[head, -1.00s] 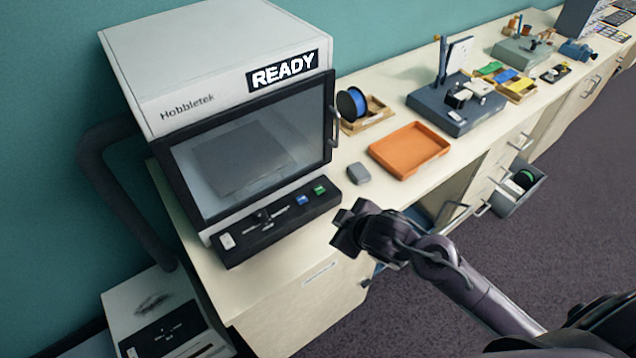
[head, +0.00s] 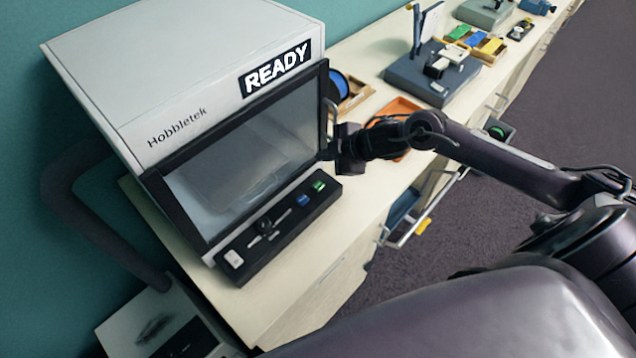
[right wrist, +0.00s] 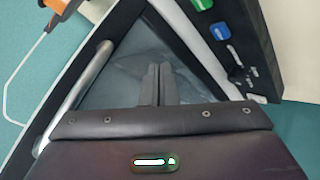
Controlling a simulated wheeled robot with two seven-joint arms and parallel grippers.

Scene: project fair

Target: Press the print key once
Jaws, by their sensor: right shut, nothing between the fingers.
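The white Hobbletek printer (head: 190,75) stands on the bench with a READY sign (head: 276,69) and a dark-framed window door, which looks shut. Its black front panel (head: 283,235) carries a green key (head: 318,186), a blue key (head: 302,201) and a white switch (head: 233,258); I cannot read which is the print key. My right gripper (head: 340,148) is shut and empty, in front of the door's right edge near the handle, above and right of the keys. In the right wrist view the shut fingers (right wrist: 157,80) stand before the window; the green key (right wrist: 202,4) and blue key (right wrist: 220,31) show beyond, untouched.
The door handle (right wrist: 76,92) runs close beside the fingers in the right wrist view. An orange tray (head: 402,106) is partly behind my right arm. A blue spool (head: 340,86) and a grey-blue device (head: 432,72) stand farther along the bench. A drawer is open below.

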